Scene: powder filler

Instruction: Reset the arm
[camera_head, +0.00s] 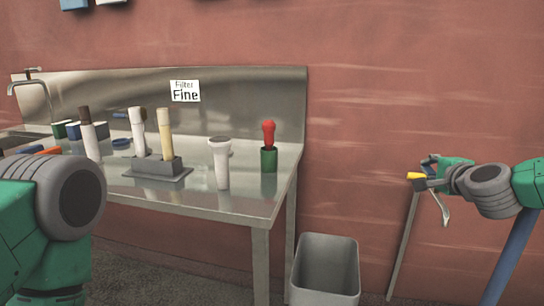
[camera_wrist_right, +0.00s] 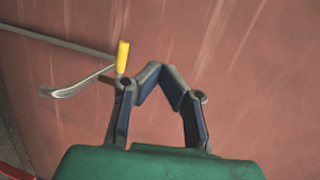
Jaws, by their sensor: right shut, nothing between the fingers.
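My right arm (camera_head: 525,185) reaches in from the right, in front of the red wall and clear of the table. My right gripper (camera_head: 431,172) is shut and empty. In the right wrist view its two blue-lined fingers (camera_wrist_right: 163,73) meet at the tips with nothing between them. A grey pole with a yellow handle (camera_head: 416,176) and a curved bracket shows behind the gripper; the yellow handle also shows in the wrist view (camera_wrist_right: 123,56). I cannot tell whether they touch. My left arm (camera_head: 60,200) fills the lower left, its gripper out of view.
A metal table (camera_head: 240,208) with a sink stands left. On it are several tubes, a grey holder (camera_head: 155,172), a white cylinder (camera_head: 221,165) and a red-topped item in a green cup (camera_head: 269,160). A grey bin (camera_head: 325,270) stands right of the table. The wall area between table and right gripper is open.

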